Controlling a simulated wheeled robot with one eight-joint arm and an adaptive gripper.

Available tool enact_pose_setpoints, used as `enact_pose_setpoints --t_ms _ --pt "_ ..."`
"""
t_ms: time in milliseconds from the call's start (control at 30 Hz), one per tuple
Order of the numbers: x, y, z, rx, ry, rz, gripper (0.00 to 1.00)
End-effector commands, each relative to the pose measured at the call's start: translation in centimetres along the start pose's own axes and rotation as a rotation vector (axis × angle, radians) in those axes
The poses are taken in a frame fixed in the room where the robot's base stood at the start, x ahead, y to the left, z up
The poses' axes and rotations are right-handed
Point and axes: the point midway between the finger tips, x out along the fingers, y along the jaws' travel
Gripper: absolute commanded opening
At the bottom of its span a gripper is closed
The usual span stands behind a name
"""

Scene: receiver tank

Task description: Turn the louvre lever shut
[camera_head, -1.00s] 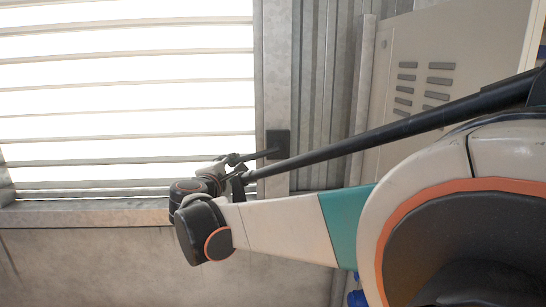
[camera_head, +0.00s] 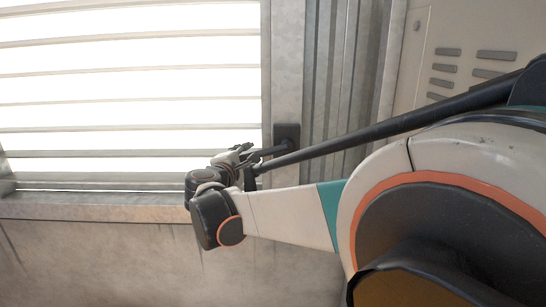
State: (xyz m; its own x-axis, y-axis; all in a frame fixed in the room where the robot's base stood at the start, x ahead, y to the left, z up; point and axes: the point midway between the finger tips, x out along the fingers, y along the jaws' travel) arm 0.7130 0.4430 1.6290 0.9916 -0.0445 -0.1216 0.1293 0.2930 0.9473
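The louvre (camera_head: 130,103) fills the upper left, with several near-horizontal slats and bright light showing between them. The louvre lever (camera_head: 273,150) is a dark bar. It reaches left and slightly down from a black square plate (camera_head: 287,134) on the frame's right post. My gripper (camera_head: 243,157) is at the lever's left end, small and partly hidden by my own arm and wrist. I cannot tell whether its fingers touch the lever or how far apart they are.
A metal sill (camera_head: 95,207) runs below the louvre, above a grey wall (camera_head: 110,260). Right of the post are ribbed metal panels (camera_head: 335,70) and a pale vented cabinet (camera_head: 450,30). My arm covers much of the lower right.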

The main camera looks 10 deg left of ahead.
Motion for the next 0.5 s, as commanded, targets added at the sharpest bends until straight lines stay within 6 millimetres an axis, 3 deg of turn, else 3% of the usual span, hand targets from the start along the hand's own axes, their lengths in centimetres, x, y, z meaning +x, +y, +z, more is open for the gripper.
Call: enact_pose_setpoints --t_ms 33,133,500 --pt "0.02 0.0 0.02 0.0 0.0 0.0 0.22" --pt "0.03 0.0 0.03 0.0 0.0 0.0 0.0" --pt "0.11 -0.49 0.01 -0.024 -0.006 0.005 0.0"
